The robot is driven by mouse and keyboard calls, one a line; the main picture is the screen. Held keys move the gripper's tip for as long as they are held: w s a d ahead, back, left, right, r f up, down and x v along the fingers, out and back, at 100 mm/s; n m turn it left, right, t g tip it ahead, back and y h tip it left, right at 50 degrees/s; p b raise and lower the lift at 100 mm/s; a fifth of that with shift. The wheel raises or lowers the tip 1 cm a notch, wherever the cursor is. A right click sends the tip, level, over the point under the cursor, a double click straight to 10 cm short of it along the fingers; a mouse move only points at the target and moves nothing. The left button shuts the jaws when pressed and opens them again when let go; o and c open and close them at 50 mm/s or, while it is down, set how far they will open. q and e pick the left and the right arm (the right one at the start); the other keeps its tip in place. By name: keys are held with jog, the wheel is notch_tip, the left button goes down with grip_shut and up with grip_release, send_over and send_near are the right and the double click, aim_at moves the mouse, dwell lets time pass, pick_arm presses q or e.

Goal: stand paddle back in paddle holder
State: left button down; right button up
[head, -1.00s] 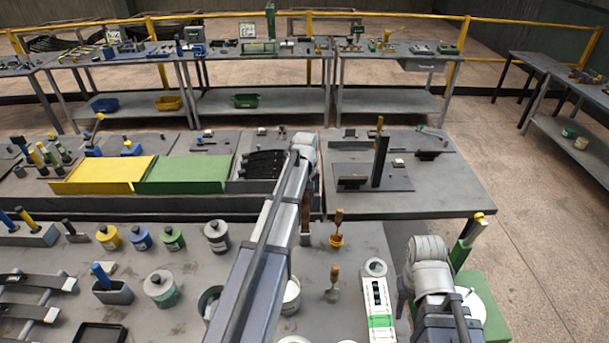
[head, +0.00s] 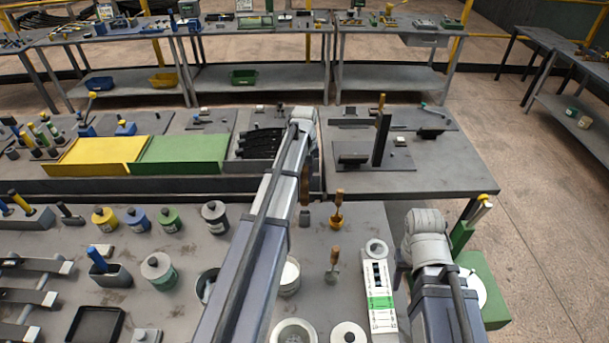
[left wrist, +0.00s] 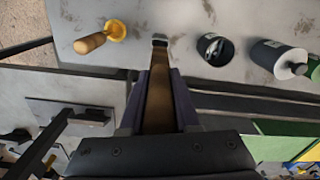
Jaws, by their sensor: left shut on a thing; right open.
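My left gripper (left wrist: 157,98) is shut on a brown wooden paddle (left wrist: 159,108), which points down between its jaws. In the head view the paddle (head: 304,190) shows as a brown piece beside my left arm, which hides most of that gripper. The small dark paddle holder (head: 305,217) stands on the near table just below the paddle. It also shows past the paddle's end in the left wrist view (left wrist: 160,40). I cannot tell whether paddle and holder touch. My right gripper (head: 402,277) is open and partly hidden beside its arm at the table's right edge.
A wooden-handled tool in a yellow base (head: 337,212) stands just right of the holder, with another wooden-handled tool (head: 334,258) nearer me. A lidded grey can (head: 214,216) stands to the left. A white-and-green box (head: 378,292) lies near the right edge.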

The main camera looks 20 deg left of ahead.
aim_at(305, 184)
pick_arm(q)
jog(key=shift+f+b, duration=1.4)
jog(key=shift+f, duration=0.3)
jog(key=shift+f+b, duration=4.05)
jog(key=c, duration=0.6)
grip_release()
jog(key=shift+o, duration=0.4)
jog(key=o, duration=0.4)
jog(key=shift+o, duration=0.2)
jog(key=shift+r+p, duration=3.55)
